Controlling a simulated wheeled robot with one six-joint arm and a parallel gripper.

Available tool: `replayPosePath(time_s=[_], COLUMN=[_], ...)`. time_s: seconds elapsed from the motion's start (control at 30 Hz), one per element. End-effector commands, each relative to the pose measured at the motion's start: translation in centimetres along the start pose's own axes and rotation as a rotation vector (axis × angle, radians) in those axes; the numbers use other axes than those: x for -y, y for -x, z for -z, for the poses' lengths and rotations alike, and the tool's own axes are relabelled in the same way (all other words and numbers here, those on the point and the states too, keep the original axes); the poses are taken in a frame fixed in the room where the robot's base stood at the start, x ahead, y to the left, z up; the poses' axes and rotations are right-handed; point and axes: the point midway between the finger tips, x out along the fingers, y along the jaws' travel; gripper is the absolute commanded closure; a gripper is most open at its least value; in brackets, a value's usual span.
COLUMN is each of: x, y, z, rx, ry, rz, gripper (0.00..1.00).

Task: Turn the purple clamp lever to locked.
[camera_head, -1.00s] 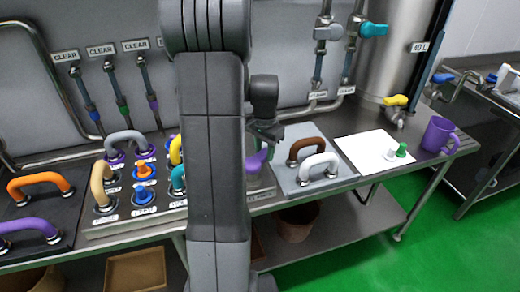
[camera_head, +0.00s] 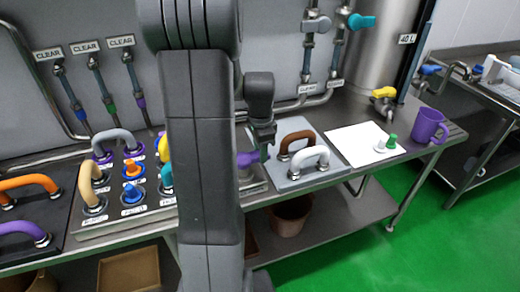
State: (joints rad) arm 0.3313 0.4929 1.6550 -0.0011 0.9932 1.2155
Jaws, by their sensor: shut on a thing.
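The purple clamp lever (camera_head: 247,158) shows only in part, just right of my arm, above a metal base on the panel along the bench. My gripper (camera_head: 263,153) is at the right end of this purple part, with its jaws pointing down and shut on it. My arm hides the lever's left side, and the fingertips are small and dark. I cannot tell the lever's exact angle or any locked mark.
A grey board with a brown handle (camera_head: 295,143) and a white handle (camera_head: 309,160) is close on the right. Further right are a white sheet (camera_head: 352,143) and a purple mug (camera_head: 430,125). Blue knobs (camera_head: 132,194) and a tan handle (camera_head: 88,184) stand left.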

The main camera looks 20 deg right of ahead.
Motion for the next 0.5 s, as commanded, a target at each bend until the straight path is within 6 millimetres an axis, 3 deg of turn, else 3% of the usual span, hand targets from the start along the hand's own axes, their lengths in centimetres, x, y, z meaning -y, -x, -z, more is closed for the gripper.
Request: replayPosePath(time_s=[0.33,0.37,0.47,0.5], x=[0.01,0.00,0.00,-0.01], y=[0.11,0.11,0.10,0.08], z=[0.05,0.04,0.04,0.03], rx=[0.000,0.000,0.000,0.001], ry=[-0.009,-0.010,-0.009,-0.008], rz=[0.002,0.002,0.002,0.001], gripper=[1.00,0.64,0.44,0.44])
